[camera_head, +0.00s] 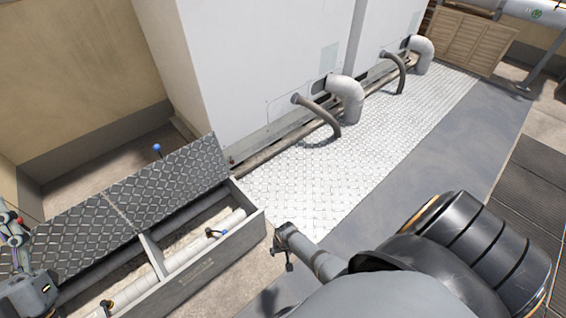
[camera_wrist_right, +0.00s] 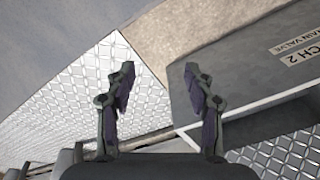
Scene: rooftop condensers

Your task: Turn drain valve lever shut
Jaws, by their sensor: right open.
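The lever's exact angle is too small to tell. My right gripper (camera_head: 283,243) is open and empty, just to the right of the box's end and outside it. In the right wrist view its two fingers (camera_wrist_right: 160,82) are spread apart, with the box's labelled side wall (camera_wrist_right: 225,85) to their right. The lever is not visible there. My left gripper (camera_head: 12,228) is at the left edge, partly cut off.
A diamond-plate lid (camera_head: 160,187) stands raised along the box's back edge. A divider (camera_head: 153,255) splits the box. White condenser units (camera_head: 270,60) with bent pipes (camera_head: 347,97) stand behind. Tread plate (camera_head: 330,170) lies clear beyond my right gripper.

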